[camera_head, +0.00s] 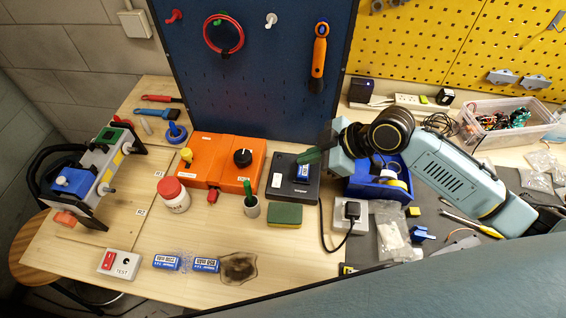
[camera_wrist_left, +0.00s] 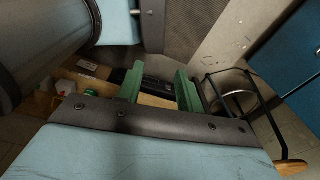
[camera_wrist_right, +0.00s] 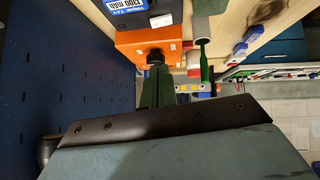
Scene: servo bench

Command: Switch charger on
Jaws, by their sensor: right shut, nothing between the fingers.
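The charger (camera_head: 281,188) is a black box on the wooden bench, right of the orange box. A blue battery (camera_head: 303,172) sits on it, and a small white label shows on its top. My right gripper (camera_head: 309,156) has its green fingers shut and empty, over the charger's back right part; I cannot tell whether they touch it. In the right wrist view the fingers (camera_wrist_right: 156,87) are together, with the charger (camera_wrist_right: 140,21) and battery (camera_wrist_right: 130,4) at the top edge. No switch on the charger is clear to me. My left gripper (camera_wrist_left: 160,86) is open and empty, away from the bench top.
An orange box (camera_head: 222,150) with a black knob stands left of the charger. A green-handled tool in a cup (camera_head: 251,207) and a sponge (camera_head: 285,215) lie in front. A socket with a black plug (camera_head: 352,210) and a blue bin (camera_head: 365,188) are to the right.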

